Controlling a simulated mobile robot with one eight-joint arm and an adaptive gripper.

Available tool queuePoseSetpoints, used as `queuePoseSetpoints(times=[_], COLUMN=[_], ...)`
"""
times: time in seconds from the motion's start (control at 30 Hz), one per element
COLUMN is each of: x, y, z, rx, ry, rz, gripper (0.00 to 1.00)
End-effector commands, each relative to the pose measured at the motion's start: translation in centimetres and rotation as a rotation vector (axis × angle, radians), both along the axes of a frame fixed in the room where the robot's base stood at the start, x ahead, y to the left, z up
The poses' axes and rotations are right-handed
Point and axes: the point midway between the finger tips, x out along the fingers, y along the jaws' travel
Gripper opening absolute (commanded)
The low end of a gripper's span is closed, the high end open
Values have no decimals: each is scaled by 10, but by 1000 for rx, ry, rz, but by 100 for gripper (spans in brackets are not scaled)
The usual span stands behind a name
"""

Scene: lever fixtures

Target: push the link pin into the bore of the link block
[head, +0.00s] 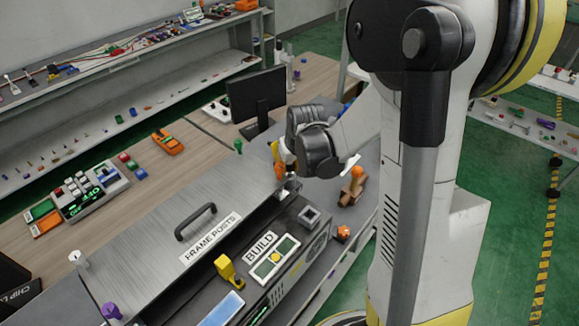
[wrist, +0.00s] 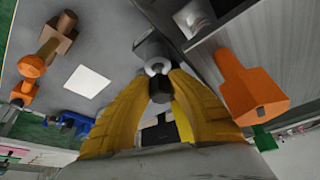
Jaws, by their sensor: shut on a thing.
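My gripper (wrist: 160,82) shows in the wrist view with its two yellow fingers closed in on a small dark piece (wrist: 160,92), which looks like the link pin. Just beyond the fingertips is a pale round ring with a grey block (wrist: 150,46) behind it, likely the link block with its bore. I cannot tell how far the pin is in the bore. In the head view my gripper (head: 283,163) is low over the back end of the bench, above a small metal piece (head: 290,186); the pin is hidden there.
An orange post (wrist: 245,88) stands close on the right in the wrist view. A brown block with an orange knob (head: 354,185) is right of my gripper in the head view. A grey square socket (head: 309,216) and a BUILD panel (head: 274,259) lie nearer. A black monitor (head: 257,94) stands behind.

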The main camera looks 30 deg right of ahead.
Motion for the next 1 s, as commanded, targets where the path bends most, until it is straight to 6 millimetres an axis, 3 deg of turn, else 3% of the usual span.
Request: queuePoseSetpoints(times=[0.4,1.0], x=[0,0], y=[0,0], z=[-6,17], rx=[0,0], ry=[0,0], rz=[0,0], gripper=[0,0])
